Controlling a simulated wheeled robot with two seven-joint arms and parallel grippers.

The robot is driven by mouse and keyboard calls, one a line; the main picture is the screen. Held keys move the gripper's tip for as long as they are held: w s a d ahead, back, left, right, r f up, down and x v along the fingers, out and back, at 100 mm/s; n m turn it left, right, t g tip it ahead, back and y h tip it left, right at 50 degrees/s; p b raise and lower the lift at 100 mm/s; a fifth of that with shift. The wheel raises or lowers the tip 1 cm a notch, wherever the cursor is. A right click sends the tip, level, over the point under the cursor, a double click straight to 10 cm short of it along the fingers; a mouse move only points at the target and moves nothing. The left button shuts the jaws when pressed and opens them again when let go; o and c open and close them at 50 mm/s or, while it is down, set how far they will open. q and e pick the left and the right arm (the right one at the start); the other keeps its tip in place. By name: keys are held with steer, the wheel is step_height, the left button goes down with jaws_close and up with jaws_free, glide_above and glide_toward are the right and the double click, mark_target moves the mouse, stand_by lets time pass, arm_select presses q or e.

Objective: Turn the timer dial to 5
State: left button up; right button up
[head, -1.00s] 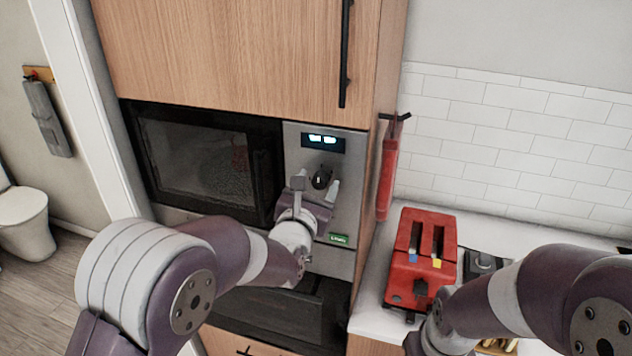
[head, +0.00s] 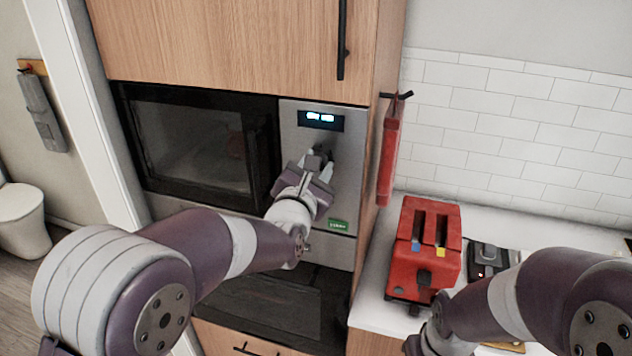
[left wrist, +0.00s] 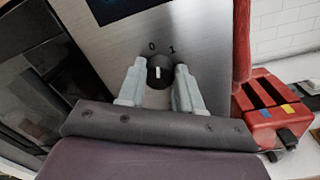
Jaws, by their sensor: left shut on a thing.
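The timer dial (left wrist: 160,72) is a round black knob with a white pointer mark, on the microwave's silver control panel (head: 345,190). In the left wrist view the pointer stands upright, between the printed "0" and "1" above it. My left gripper (left wrist: 158,80) has one finger on each side of the dial and is shut on it. In the head view my left gripper (head: 322,160) covers most of the dial. A lit display (head: 321,118) sits above it; its digits are too blurred to read. My right gripper is hidden below my right arm at the lower right.
The dark microwave door (head: 195,145) is left of the panel. A red cloth-like item (head: 389,160) hangs on a hook to its right. A red toaster (head: 424,250) stands on the white counter (head: 372,315) at right.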

arm_select(q)
steer(key=n+b, duration=0.6)
steer(key=n, duration=0.2)
steer(key=n+b, duration=0.7)
steer(key=n, duration=0.1)
steer(key=n+g+b, duration=0.1)
steer(key=n+b, duration=0.5)
steer(key=n, duration=0.2)
steer(key=shift+w+a+f+n+h, duration=0.1)
steer(key=shift+a+f+n+h, duration=0.2)
steer(key=shift+f+n, duration=0.1)
stand_by(1.7)
steer(key=shift+m, duration=0.3)
